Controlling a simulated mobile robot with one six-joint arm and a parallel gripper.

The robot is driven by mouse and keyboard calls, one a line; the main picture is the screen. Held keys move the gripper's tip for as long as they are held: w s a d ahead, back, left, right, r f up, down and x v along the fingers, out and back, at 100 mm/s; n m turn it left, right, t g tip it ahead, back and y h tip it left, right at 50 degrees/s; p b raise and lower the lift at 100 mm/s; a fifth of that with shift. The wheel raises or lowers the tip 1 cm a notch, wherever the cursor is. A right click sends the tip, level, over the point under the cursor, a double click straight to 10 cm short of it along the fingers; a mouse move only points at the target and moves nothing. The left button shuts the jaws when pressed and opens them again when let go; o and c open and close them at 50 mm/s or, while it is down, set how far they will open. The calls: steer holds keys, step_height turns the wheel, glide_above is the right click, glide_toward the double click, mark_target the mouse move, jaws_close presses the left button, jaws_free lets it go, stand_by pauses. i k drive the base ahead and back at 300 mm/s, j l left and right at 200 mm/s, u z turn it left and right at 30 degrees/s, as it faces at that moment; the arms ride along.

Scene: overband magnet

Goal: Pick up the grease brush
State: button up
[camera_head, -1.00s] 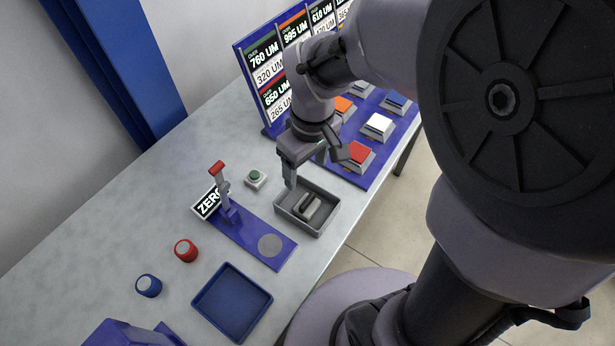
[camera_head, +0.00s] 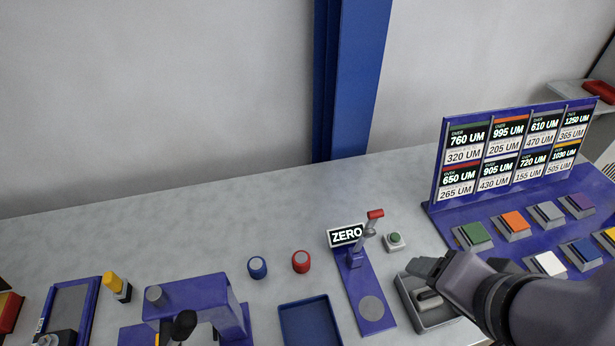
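I cannot make out a grease brush for certain in this view. My gripper (camera_head: 464,268) is at the lower right, over the back right part of a small grey tray (camera_head: 408,301). Its two dark fingers look spread apart, with nothing seen between them. A grey block-like object (camera_head: 429,299) lies in the tray, partly hidden by my gripper. At the lower left, a dark rounded thing (camera_head: 184,324) shows in front of a blue bridge-shaped stand (camera_head: 190,295); I cannot tell what it is.
A blue plate with a red-tipped lever (camera_head: 375,214) and ZERO sign (camera_head: 345,235) stands left of the tray. Nearby are a green button (camera_head: 395,241), red knob (camera_head: 301,262), blue knob (camera_head: 257,267) and blue tray (camera_head: 310,323). Label board (camera_head: 510,155) and coloured buttons stand right.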

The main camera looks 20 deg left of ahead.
mark_target(122, 290)
steer(key=u, duration=2.55)
steer(key=j+z, duration=0.25)
steer(key=j, duration=0.25)
steer(key=j+z, duration=0.25)
steer(key=j, duration=0.3)
steer(key=k+j+z, duration=0.25)
steer(key=j, duration=0.2)
steer(key=i+j+z, duration=0.7)
steer(key=i+j, duration=0.15)
steer(key=j, duration=0.25)
